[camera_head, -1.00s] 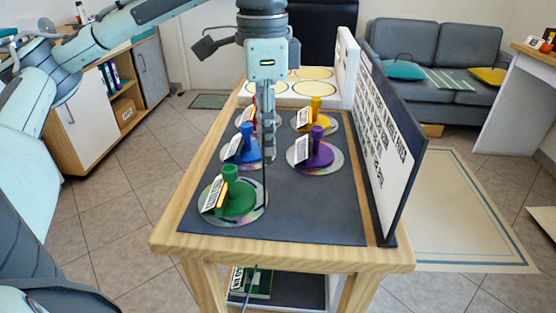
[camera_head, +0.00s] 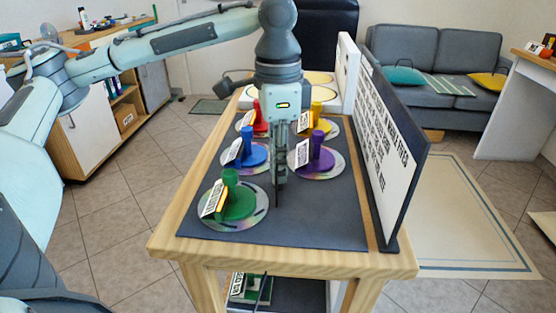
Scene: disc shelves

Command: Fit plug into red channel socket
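A red peg (camera_head: 259,118) stands on a disc toward the back left of the dark table mat, partly hidden by my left gripper. No separate plug or socket can be made out. My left gripper (camera_head: 279,192) points straight down over the middle of the mat, between the blue peg (camera_head: 249,146) and the purple peg (camera_head: 316,150). Its fingers show as one narrow dark column, so their opening is hidden. I see nothing held in it. My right gripper is out of view.
A green peg (camera_head: 233,200) stands on the front left disc, a yellow peg (camera_head: 316,117) on the back right one. Labelled cards stand by the pegs. A tall lettered board (camera_head: 381,145) walls the table's right side. The mat's front right (camera_head: 310,215) is clear.

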